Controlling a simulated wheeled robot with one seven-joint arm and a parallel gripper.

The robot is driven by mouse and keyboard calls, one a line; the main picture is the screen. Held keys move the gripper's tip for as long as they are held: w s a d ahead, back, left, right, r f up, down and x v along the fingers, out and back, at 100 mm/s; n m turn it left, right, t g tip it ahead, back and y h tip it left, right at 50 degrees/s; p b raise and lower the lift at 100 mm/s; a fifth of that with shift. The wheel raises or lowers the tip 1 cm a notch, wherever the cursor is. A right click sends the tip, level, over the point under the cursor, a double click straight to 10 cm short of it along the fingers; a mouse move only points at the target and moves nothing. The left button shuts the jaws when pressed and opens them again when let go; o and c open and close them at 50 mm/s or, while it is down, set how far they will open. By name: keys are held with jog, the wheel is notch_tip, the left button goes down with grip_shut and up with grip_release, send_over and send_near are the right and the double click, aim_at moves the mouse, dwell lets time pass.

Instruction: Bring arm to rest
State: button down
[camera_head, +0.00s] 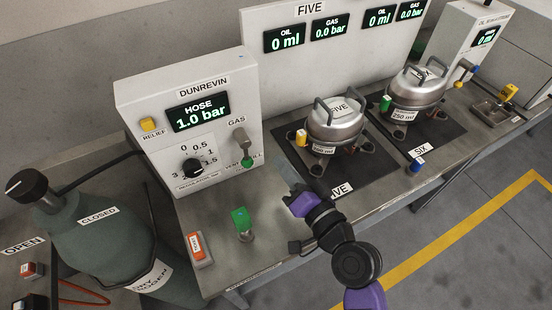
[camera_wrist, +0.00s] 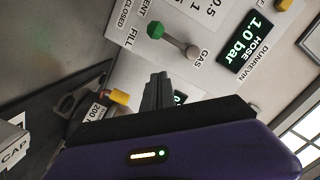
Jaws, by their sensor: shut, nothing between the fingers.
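My arm reaches in from the lower right in the head view, over the front edge of the bench. My gripper (camera_head: 284,170) is at the left side of the dark mat of station five, in front of the Dunrevin panel. In the wrist view the dark fingers of my gripper (camera_wrist: 157,92) are together with nothing between them. I cannot tell the exact gap between fingertips and panel.
The Dunrevin panel (camera_head: 222,95) reads hose 1.0 bar. Compressor five (camera_head: 335,125) and compressor six (camera_head: 415,90) stand on dark mats. A green-topped fitting (camera_head: 240,218) and an orange-white item (camera_head: 196,248) are on the bench. A cylinder (camera_head: 90,240) stands left. Floor at right is clear.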

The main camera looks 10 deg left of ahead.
jog(key=b+v, duration=0.1)
jog(key=v, duration=0.5)
jog(key=shift+w, duration=0.1)
jog(key=s+d+m+t+h, duration=0.1)
jog(key=s+d+t+h, duration=0.1)
jog(key=s+d+h, duration=0.35)
jog(key=s+d+t+h, duration=0.2)
jog(key=s+d+h, duration=0.1)
jog(key=d, duration=0.5)
jog(key=s+d+n+g+h, duration=0.1)
jog(key=s+d, duration=0.2)
jog(key=s, duration=0.7)
jog(key=s+d+f+n+g+h, duration=0.1)
jog(key=s+d+n+g, duration=0.1)
jog(key=s, duration=0.9)
jog(key=shift+s+d, duration=0.3)
jog(key=shift+d, duration=0.35)
